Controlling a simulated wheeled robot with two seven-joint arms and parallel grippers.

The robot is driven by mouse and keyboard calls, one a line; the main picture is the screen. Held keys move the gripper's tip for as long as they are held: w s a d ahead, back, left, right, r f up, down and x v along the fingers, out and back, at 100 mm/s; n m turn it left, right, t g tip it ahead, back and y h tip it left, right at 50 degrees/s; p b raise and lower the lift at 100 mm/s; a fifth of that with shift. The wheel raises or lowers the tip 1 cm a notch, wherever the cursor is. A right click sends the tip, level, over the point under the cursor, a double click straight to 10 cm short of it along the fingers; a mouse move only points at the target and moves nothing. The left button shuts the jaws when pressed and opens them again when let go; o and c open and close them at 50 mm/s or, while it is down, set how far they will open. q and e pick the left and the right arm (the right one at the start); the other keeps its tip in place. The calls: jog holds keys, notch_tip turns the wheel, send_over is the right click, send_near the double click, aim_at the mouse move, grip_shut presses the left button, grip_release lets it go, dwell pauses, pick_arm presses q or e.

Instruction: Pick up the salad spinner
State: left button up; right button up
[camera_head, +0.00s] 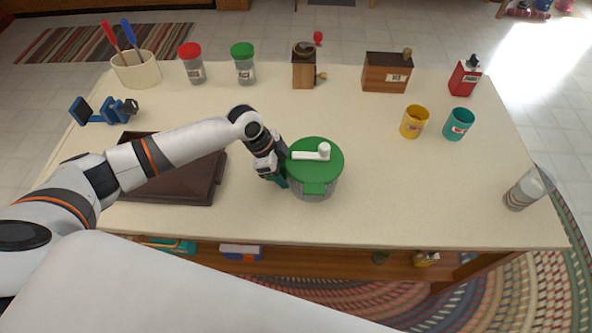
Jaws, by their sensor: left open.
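The salad spinner (318,162) stands upright near the middle of the table, with a green lid, a white crank handle on top and a clear bowl below. My left gripper (282,178) is at its left side, pointing down and very close to the bowl. The gripper is open. Its fingertips are partly hidden against the spinner, so I cannot tell whether they touch it. My right gripper is not in view.
A dark brown tray (190,190) lies under my left arm. A yellow cup (413,122), a teal cup (458,124) and a glass (527,190) stand to the right. Jars, a grinder (304,70) and a wooden box (386,75) line the back. Table right of the spinner is clear.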

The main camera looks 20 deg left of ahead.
pick_arm(q)
jog(key=shift+f, duration=0.1)
jog(key=shift+c, duration=0.4)
grip_shut()
